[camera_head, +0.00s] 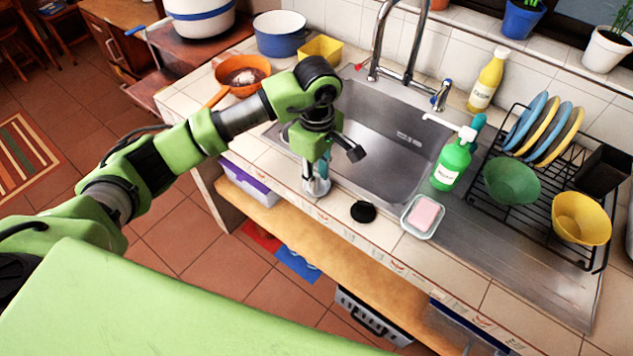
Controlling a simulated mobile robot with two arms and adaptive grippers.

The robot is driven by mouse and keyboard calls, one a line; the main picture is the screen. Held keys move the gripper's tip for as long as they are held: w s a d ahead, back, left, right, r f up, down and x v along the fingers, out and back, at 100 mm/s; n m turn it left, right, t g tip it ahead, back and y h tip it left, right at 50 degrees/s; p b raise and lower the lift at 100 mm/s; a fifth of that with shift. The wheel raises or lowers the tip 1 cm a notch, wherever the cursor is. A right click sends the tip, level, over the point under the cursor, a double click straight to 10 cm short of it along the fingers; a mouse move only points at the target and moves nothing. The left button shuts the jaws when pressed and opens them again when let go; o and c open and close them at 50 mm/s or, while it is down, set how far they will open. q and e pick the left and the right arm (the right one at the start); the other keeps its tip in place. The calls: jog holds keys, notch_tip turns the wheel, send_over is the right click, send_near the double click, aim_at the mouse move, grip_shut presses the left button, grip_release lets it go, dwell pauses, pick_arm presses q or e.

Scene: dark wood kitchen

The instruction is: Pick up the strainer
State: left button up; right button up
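No thing here is plainly a strainer. A small black round piece (363,212), which could be a sink strainer or stopper, lies on the front counter edge before the sink. An orange long-handled pan or strainer (240,76) sits on the left counter; I cannot tell which it is. My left gripper (337,161) points down over the sink's front left edge, with a dark finger spread to the right, so it looks open. A small shiny metal piece (317,186) shows right below it on the counter edge; contact is unclear. My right gripper is out of view.
The steel sink (375,165) and tall faucet (396,40) lie behind the gripper. A soap dish (422,216), green soap bottle (452,163) and loaded dish rack (545,180) stand to the right. A blue pot (281,38) and yellow container (321,49) stand at back left.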

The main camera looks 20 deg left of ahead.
pick_arm(q)
grip_shut()
jog(key=shift+r, duration=0.1)
